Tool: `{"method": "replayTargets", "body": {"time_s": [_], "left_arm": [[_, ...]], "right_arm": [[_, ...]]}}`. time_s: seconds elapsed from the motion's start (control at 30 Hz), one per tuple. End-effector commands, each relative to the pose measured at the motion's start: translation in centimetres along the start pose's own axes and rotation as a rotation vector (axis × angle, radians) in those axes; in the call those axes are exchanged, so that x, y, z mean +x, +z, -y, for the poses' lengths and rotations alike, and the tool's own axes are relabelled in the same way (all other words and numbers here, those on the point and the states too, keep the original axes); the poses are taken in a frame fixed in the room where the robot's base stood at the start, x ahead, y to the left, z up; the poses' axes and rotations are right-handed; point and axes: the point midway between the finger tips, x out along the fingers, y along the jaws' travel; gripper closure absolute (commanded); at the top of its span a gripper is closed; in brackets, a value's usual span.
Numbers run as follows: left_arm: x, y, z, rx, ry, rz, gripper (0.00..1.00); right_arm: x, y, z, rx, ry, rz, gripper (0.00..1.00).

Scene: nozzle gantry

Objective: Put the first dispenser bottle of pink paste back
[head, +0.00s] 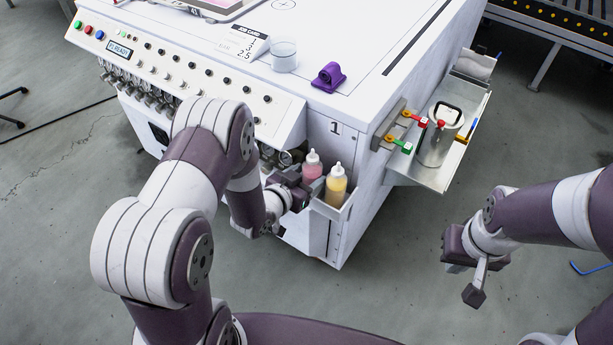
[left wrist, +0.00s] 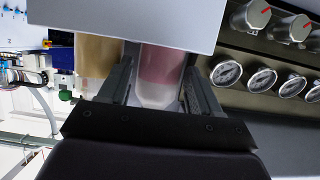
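The pink paste bottle (head: 312,170) stands upright with its pale nozzle up, in a white holder (head: 347,207) on the cart's corner, beside a yellow bottle (head: 336,187). My left gripper (head: 301,188) is at the pink bottle. In the left wrist view, the pink bottle (left wrist: 163,68) lies between the two fingers of my left gripper (left wrist: 158,88). I cannot tell if both fingers press on it. A white panel hides part of the bottle there. My right gripper (head: 468,277) is over the floor at right, away from the bottles; its finger gap is unclear.
The white cart carries a purple object (head: 328,77), a clear cup (head: 284,56) and a job card (head: 247,42). A side shelf (head: 437,173) holds a metal canister (head: 440,138). Gauges (left wrist: 262,80) are close beside my left gripper. The floor at right is mostly free.

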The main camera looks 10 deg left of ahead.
Motion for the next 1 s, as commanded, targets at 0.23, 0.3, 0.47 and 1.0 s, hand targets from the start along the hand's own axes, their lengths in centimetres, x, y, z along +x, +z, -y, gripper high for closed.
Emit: {"method": "replayTargets", "body": {"time_s": [0.23,0.3,0.47,1.0], "left_arm": [[-0.1,-0.1,0.0,0.000,0.000,0.000,0.37],[-0.2,-0.6,0.0,0.000,0.000,-0.001,0.37],[-2.6,-0.6,0.1,-0.001,-0.002,0.001,0.37],[-11.7,-0.5,0.6,0.016,-0.011,0.051,0.37]], "right_arm": [[-0.1,0.0,0.0,0.000,0.000,0.000,1.00],[-0.5,-0.1,0.0,0.000,0.000,0.000,1.00],[-1.1,-0.1,0.0,0.000,0.000,0.000,1.00],[-2.9,-0.3,0.0,0.000,0.000,0.000,1.00]]}}
